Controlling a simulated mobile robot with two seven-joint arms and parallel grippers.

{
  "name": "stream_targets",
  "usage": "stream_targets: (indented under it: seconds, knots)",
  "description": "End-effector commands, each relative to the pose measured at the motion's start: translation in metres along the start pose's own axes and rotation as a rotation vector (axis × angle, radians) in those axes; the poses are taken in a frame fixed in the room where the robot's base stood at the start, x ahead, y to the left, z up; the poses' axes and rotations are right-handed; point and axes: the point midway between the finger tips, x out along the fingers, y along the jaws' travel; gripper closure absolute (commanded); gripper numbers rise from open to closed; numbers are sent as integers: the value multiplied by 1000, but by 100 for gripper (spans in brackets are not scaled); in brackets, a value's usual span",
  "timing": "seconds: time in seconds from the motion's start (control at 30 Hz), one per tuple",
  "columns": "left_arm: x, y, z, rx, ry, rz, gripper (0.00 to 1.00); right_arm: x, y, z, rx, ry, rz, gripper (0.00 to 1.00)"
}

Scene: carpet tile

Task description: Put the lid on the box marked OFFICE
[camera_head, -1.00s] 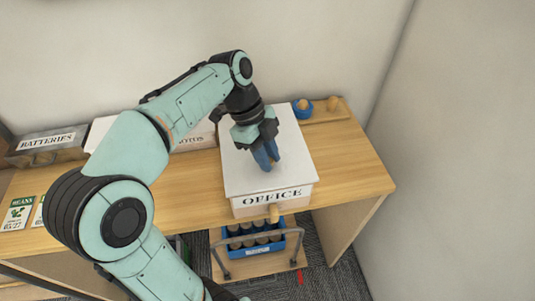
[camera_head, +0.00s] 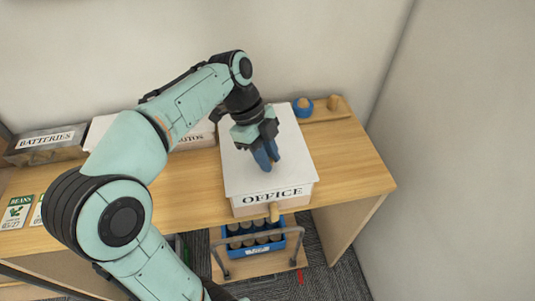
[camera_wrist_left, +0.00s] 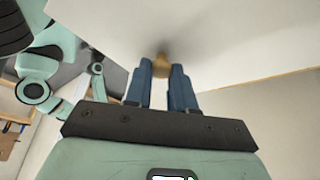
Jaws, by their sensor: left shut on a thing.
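The box marked OFFICE (camera_head: 274,201) stands on the wooden table near its front edge, its label facing front. A flat white lid (camera_head: 292,151) lies over the top of the box and seems to cover it; whether it is fully seated I cannot tell. My left gripper (camera_head: 267,157) is above the lid, fingers pointing down. It is shut on the lid's small wooden knob (camera_wrist_left: 162,66), which shows between the blue fingertips in the left wrist view; the white lid also fills much of that view (camera_wrist_left: 220,35). My right gripper is not in view.
A box marked BATTERIES (camera_head: 45,143) and a partly hidden white box (camera_head: 195,138) stand along the wall at left. A cart with a blue crate (camera_head: 253,245) stands below the front edge.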

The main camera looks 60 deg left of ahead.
Motion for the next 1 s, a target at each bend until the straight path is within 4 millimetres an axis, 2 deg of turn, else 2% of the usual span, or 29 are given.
stream_targets:
  seconds: [1.0]
  knots:
    - [4, 0, 2, 0, 0, -1, 100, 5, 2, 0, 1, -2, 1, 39]
